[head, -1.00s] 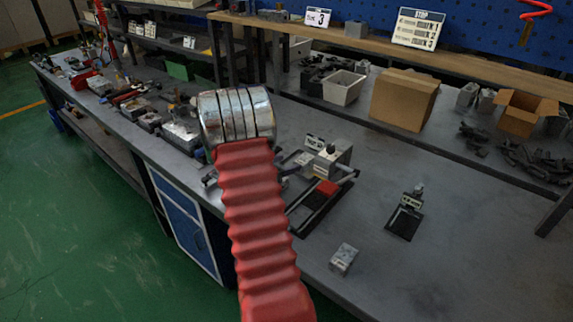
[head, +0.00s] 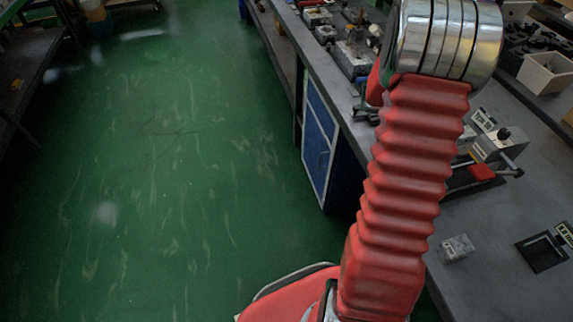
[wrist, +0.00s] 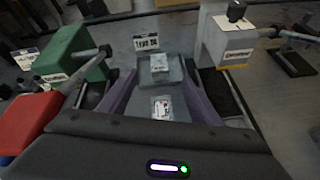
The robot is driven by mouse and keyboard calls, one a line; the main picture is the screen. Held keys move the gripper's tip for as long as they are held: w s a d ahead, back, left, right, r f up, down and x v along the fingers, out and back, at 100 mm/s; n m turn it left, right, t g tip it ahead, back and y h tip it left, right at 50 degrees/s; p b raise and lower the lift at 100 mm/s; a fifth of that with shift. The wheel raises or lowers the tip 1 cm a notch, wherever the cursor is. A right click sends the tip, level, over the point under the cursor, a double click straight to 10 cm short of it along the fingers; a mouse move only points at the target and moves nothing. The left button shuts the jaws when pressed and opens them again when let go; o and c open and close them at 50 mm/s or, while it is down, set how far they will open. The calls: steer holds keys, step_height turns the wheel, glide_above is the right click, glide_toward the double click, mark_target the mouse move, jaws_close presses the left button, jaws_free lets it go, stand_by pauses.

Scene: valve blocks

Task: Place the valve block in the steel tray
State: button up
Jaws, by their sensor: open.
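In the wrist view my gripper (wrist: 160,92) is open, its two purplish fingers spread left and right. Between and beyond them is a grey block (wrist: 160,64) with a pale label, and nearer me a small grey piece (wrist: 162,108) with a white label. Neither is visibly clamped. I cannot tell for sure which is the valve block. In the head view a small grey block (head: 457,247) lies on the bench near its front edge. My gripper is hidden behind my red arm there. I cannot clearly identify the steel tray in either view.
A grey block with a black knob (head: 497,145) stands beside a small "Type" sign (head: 484,120). A green block (wrist: 72,55) and a red block (wrist: 25,122) flank my gripper at left. A black stand (head: 545,250) is at right. Green floor (head: 170,180) is open at left.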

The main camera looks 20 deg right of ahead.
steer(key=a+r+m+y, duration=0.1)
steer(key=a+r+m, duration=0.15)
steer(key=a, duration=0.35)
steer(key=a+r+m+y, duration=0.1)
steer(key=a+r+m, duration=0.1)
steer(key=a+r, duration=0.25)
steer(key=s+a+r+m+t+y, duration=0.2)
steer(key=a+y, duration=0.1)
steer(key=a, duration=1.1)
steer(key=s+a+r+m+t+y, duration=0.2)
steer(key=s+a+m+t+y, duration=0.1)
steer(key=a, duration=1.1)
steer(key=s+a+r+m+t+y, duration=0.2)
steer(key=s+a+m+y, duration=0.1)
steer(key=a, duration=1.1)
steer(key=shift+s+r+t+y, duration=0.15)
steer(key=shift+s+t+y, duration=0.2)
steer(key=shift+y, duration=0.35)
steer(key=shift+w+m, duration=0.1)
steer(key=shift+m, duration=0.15)
